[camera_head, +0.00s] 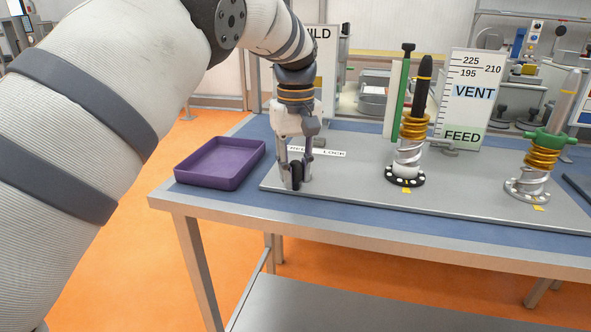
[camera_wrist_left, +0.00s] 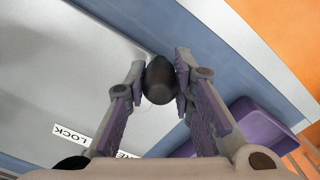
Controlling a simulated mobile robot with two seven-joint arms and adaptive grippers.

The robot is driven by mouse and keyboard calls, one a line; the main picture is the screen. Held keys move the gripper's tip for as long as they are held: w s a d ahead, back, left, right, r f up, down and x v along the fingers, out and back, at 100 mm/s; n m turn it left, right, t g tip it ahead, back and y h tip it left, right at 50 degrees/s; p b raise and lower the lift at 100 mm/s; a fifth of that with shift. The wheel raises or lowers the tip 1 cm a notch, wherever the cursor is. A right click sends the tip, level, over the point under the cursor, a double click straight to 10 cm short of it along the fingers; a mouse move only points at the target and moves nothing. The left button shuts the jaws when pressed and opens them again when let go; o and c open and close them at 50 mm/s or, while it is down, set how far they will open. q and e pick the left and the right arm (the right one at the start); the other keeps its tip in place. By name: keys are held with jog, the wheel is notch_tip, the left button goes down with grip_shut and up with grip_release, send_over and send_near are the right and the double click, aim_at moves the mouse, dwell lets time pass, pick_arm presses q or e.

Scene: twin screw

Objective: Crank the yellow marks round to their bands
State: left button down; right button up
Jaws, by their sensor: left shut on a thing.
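My left gripper (camera_head: 296,184) points down at the left end of the grey plate. It is shut on a dark rounded knob (camera_wrist_left: 158,82), seen between the fingertips in the wrist view. What the knob is fixed to is hidden. A screw post (camera_head: 408,158) with a brass coil, black rod and dark dotted base ring stands mid-plate, with a yellow mark (camera_head: 407,190) at its foot. A second screw post (camera_head: 541,162) with a green collar stands right, with another yellow mark (camera_head: 538,208). The sign board (camera_head: 470,95) reads VENT and FEED. My right gripper is out of view.
A purple tray (camera_head: 222,165) lies left of the plate; it also shows in the wrist view (camera_wrist_left: 262,125). A partly hidden RELEASE/LOCK style label (camera_head: 325,152) is beside my gripper. A green upright strip (camera_head: 400,92) stands behind the middle post.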

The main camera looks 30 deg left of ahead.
pick_arm(q)
jog(key=c, duration=1.4)
grip_release()
jog(key=shift+f, duration=0.15)
jog(key=shift+o, duration=0.2)
notch_tip(320, 180, up, 12)
jog(key=shift+r, duration=0.1)
